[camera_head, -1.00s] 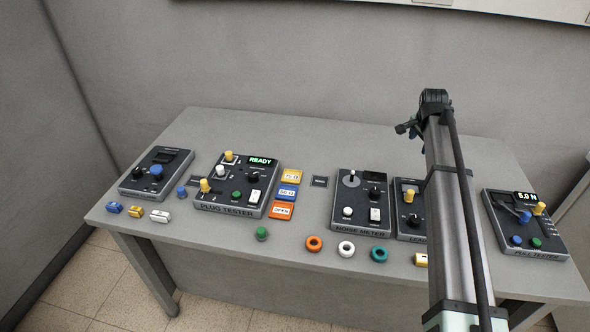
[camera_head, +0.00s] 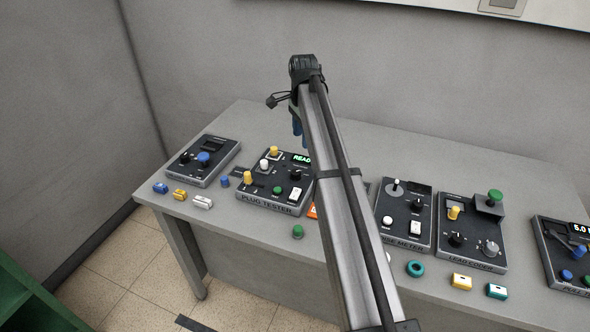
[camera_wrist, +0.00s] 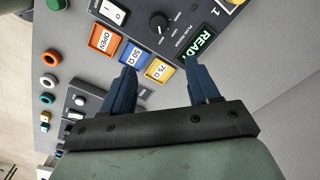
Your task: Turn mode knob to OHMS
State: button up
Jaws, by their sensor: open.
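The plug tester (camera_head: 268,207) is a dark box with a lit green READY display, which also shows in the wrist view (camera_wrist: 199,42). A black round knob (camera_head: 295,175) sits on its face beside the display. In the wrist view this knob (camera_wrist: 160,22) has small labels around it, too small to read surely, so its setting is unclear. My gripper (camera_wrist: 160,68) is open and empty, its blue fingers apart above the yellow 75 Ω block and short of the knob. In the head view my gripper (camera_head: 299,133) hangs behind the tester, partly hidden by my arm.
Orange OPEN (camera_wrist: 103,41), blue 50 Ω (camera_wrist: 131,55) and yellow 75 Ω (camera_wrist: 159,69) blocks lie beside the tester. A white rocker switch (camera_head: 295,194) and yellow knobs stand near the black knob. The noise meter (camera_head: 403,240) and leads box (camera_head: 470,259) stand to the right.

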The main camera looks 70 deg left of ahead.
aim_at(295, 172)
jog(key=f, duration=0.4)
jog(key=s+f, duration=0.1)
jog(key=f, duration=0.4)
jog(key=s+f, duration=0.1)
jog(key=f, duration=0.3)
jog(key=shift+s+a+f, duration=0.15)
jog(key=shift+a+f, duration=0.05)
jog(key=shift+f, duration=0.05)
jog(key=c, duration=1)
jog(key=shift+c, duration=0.2)
